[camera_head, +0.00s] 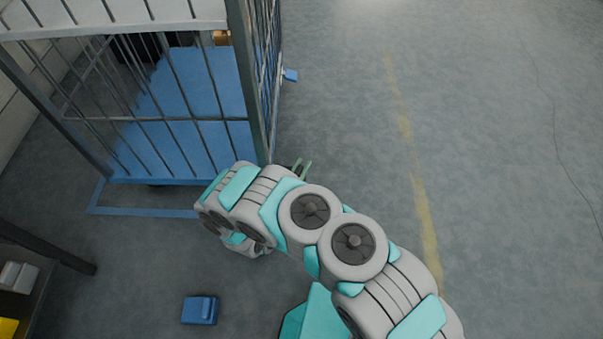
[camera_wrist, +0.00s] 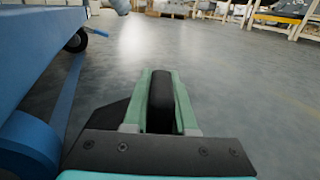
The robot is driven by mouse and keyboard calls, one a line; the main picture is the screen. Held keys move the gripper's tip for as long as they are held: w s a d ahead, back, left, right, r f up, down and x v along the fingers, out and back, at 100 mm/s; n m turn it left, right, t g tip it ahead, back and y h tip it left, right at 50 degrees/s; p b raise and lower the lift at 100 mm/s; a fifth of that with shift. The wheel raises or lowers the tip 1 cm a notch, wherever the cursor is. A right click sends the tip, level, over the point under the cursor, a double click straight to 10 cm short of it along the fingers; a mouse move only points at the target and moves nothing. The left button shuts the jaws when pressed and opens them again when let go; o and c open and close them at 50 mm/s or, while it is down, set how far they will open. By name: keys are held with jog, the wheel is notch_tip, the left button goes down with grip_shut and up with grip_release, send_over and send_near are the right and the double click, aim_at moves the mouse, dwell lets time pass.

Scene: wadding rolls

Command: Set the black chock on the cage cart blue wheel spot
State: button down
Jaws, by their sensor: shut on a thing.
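My gripper (camera_wrist: 160,105) is shut on the black chock (camera_wrist: 161,92), which stands dark and rounded between the green fingers in the wrist view. Another dark shape shows left of the fingers; I cannot tell whether it is part of the chock. In the head view my gripper (camera_head: 301,170) is just right of the near right corner of the blue cage cart (camera_head: 200,110), mostly behind my arm. In the wrist view the cart (camera_wrist: 32,45) is at left, with a black wheel (camera_wrist: 76,41) and a rounded blue part (camera_wrist: 30,142) close by. I cannot identify the wheel spot for certain.
A blue line (camera_head: 140,211) marks the floor before the cart. A blue block (camera_head: 200,310) lies on the floor at the bottom. A dark-framed rack (camera_head: 45,248) stands lower left. The floor right of the cart is open, with a worn yellow line (camera_head: 424,215).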

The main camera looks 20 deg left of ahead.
jog(key=shift+f, duration=1.55)
jog(key=shift+f, duration=0.1)
jog(key=c, duration=0.7)
grip_release()
jog(key=shift+s+b, duration=0.1)
jog(key=shift+b, duration=0.2)
jog(key=s, duration=0.4)
jog(key=s+a+p, duration=0.1)
jog(key=s, duration=0.3)
jog(key=s+p, duration=0.1)
jog(key=s, duration=0.3)
jog(key=shift+a, duration=0.4)
jog(key=shift+w, duration=0.1)
